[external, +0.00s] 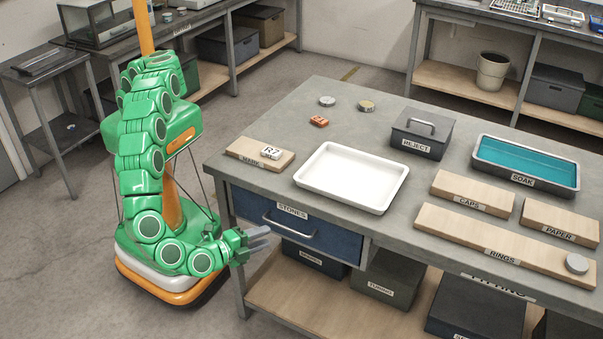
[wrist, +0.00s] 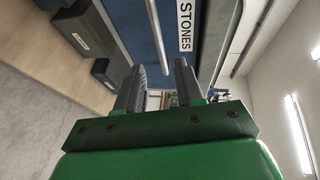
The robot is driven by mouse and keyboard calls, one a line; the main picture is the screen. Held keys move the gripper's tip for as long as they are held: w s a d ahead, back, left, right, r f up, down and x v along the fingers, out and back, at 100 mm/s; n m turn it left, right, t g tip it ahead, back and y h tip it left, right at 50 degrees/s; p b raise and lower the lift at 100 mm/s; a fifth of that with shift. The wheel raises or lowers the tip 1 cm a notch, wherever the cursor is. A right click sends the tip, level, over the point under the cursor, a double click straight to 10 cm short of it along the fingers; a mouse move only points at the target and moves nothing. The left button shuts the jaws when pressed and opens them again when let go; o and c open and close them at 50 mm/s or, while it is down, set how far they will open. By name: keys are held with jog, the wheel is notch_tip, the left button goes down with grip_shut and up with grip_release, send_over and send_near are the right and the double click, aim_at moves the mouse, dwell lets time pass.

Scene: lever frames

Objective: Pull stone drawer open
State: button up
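The stone drawer (external: 338,244) has a dark blue front labelled STONES and sits under the grey table top. It looks closed, its front about level with the table's side. Its silver bar handle (external: 290,228) runs along the front below the label. In the wrist view the drawer front (wrist: 170,12) fills the upper middle, and the handle (wrist: 155,36) points down toward the gap between my fingers. My gripper (external: 262,238) is open and empty, left of the handle and apart from it. It also shows in the wrist view (wrist: 159,85), with a clear gap between its dark fingers.
Labelled boxes (external: 388,282) stand on the lower shelf. A table leg (external: 240,290) is near my gripper. The floor in front is clear.

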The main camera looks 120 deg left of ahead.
jog(key=x, duration=0.7)
jog(key=shift+w+a, duration=0.15)
jog(key=shift+a, duration=0.2)
jog(key=shift+f, duration=0.1)
grip_shut()
